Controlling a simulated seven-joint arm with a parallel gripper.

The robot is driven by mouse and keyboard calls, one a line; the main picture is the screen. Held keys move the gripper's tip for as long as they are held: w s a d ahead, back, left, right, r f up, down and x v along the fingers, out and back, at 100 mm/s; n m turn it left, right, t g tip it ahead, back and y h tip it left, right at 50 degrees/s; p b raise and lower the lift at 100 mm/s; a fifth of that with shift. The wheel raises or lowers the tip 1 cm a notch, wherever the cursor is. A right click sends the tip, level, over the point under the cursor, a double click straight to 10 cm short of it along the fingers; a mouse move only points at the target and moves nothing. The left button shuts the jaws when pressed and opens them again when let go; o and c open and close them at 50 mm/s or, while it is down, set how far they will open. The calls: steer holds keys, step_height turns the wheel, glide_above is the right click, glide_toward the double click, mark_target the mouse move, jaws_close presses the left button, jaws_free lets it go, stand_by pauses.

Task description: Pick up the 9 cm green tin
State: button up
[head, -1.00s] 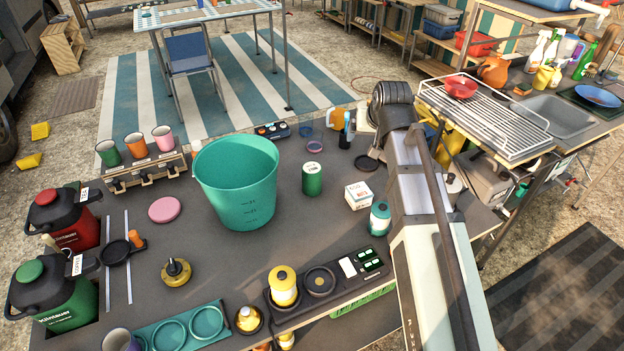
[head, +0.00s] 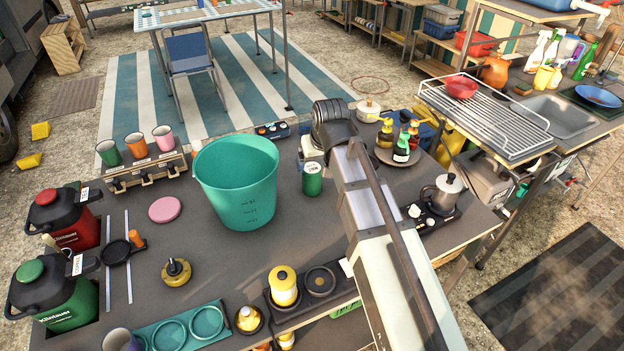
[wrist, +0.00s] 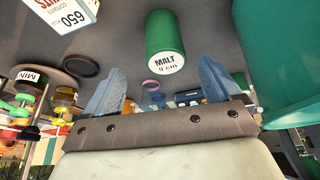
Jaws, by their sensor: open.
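The green tin (head: 312,182) stands upright on the dark table, just right of the large teal bucket (head: 240,185). In the wrist view the tin (wrist: 165,36) appears at the top centre, with "MALT 9 cm" on its white lid. My gripper (wrist: 160,86) is open and empty, its two blue fingers apart. The tin lies beyond the fingers in that view, not between them. In the head view my arm ends just right of the tin, and it hides the fingers.
The bucket wall (wrist: 285,60) is close beside the tin. A white box marked 650 (wrist: 62,12) lies on its other side. A round tray of bottles (head: 398,157) and a moka pot (head: 445,190) stand to the right. The table left of the bucket holds a pink disc (head: 165,209).

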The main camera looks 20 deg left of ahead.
mark_target(313, 170)
steer(key=shift+x, duration=1.5)
steer(key=shift+a+x, duration=0.2)
steer(key=shift+x, duration=1.1)
steer(key=shift+a+x, duration=0.2)
steer(key=shift+x, duration=1.15)
steer(key=shift+s+r, duration=0.1)
steer(key=c, duration=1.2)
steer(key=shift+r, duration=0.1)
